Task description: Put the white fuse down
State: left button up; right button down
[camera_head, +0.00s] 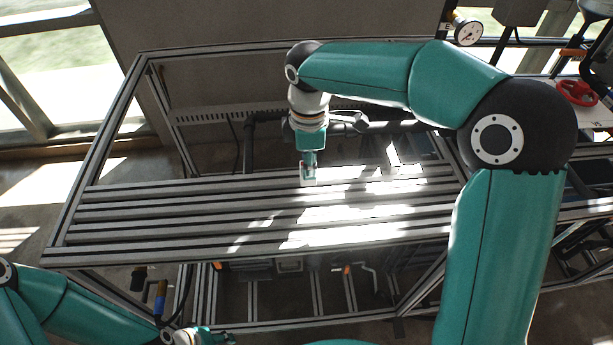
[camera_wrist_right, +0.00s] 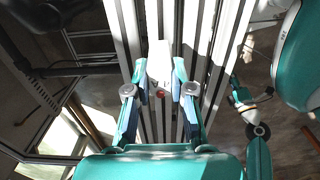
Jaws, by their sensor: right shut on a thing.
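The white fuse (camera_wrist_right: 160,60) is a pale block between the fingertips of my right gripper (camera_wrist_right: 159,78) in the right wrist view. A small red spot shows at its near end. In the head view my right gripper (camera_head: 308,160) points down over the far slats of the frame table (camera_head: 150,212), shut on the fuse (camera_head: 308,175). I cannot tell whether the fuse touches the slats. Most of the fuse is hidden by the fingers in the head view. My left gripper (camera_head: 205,337) is partly in view at the bottom edge; its jaws are unclear.
The slats are bare to the left and in front, with bright sun patches. Gaps run between the slats. A pressure gauge (camera_head: 468,33) and a red valve wheel (camera_head: 577,92) are at the back right. Pipework lies behind the slats.

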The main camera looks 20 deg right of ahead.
jog(key=shift+s+f, duration=0.1)
jog(key=shift+f, duration=2.1)
jog(key=c, duration=1)
grip_release()
notch_tip(320, 180, up, 12)
jog(key=shift+r, duration=0.1)
